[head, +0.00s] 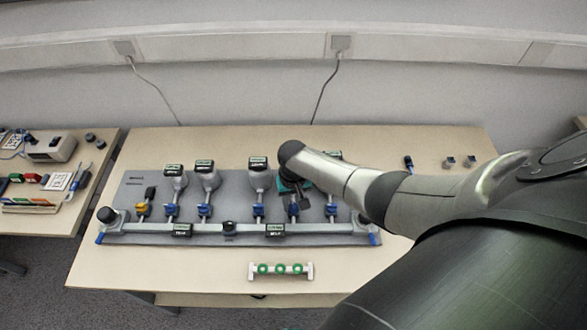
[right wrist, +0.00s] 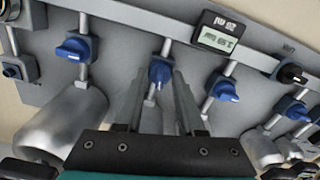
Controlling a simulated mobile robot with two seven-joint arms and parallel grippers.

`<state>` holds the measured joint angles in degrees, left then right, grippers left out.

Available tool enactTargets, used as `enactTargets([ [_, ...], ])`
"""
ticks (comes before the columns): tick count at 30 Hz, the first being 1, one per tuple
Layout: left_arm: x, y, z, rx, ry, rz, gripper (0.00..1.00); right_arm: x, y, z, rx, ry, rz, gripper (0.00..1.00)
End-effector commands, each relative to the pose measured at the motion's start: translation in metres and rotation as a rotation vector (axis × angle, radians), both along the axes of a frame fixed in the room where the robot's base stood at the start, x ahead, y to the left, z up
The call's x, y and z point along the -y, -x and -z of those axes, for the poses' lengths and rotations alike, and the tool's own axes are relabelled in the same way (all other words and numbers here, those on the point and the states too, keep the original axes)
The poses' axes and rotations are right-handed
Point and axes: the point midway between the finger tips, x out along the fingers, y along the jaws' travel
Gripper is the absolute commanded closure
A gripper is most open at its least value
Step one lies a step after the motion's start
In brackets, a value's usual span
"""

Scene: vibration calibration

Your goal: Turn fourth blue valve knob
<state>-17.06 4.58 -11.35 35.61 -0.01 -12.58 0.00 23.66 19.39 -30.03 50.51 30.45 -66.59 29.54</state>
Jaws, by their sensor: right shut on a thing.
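The grey panel (head: 140,190) on the table carries a row of blue valve knobs on pipes. The first (head: 171,210), second (head: 205,210), third (head: 258,211) and rightmost (head: 331,209) knobs show in the head view. My right gripper (head: 300,204) is at the fourth from the left, mostly hiding it there. In the right wrist view that fourth blue knob (right wrist: 160,71) sits between the fingers of my right gripper (right wrist: 157,88), which are shut on it. The third knob (right wrist: 222,88) and the rightmost knob (right wrist: 72,49) stand on either side, clear of the fingers. My left gripper is not in view.
Silver canisters with displays (head: 260,180) stand behind the knobs. A horizontal pipe (head: 150,228) with small displays runs in front. A white holder with green rings (head: 281,270) lies near the front edge. A side table (head: 90,180) is at left. The table's front left is clear.

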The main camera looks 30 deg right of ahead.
Motion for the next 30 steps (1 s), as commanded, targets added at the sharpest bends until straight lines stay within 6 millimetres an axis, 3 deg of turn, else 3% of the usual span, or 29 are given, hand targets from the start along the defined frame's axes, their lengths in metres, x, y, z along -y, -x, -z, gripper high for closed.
enactTargets([
  [12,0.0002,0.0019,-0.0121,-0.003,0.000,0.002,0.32,-0.0002,-0.0013,-0.0009,0.003,-0.001,0.192,1.00],
  [29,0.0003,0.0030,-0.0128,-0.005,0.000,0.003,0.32,0.0002,-0.0021,-0.0008,0.005,0.000,0.219,1.00],
  [30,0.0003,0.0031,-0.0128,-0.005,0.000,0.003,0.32,0.0003,-0.0020,-0.0008,0.005,0.000,0.219,0.59],
])
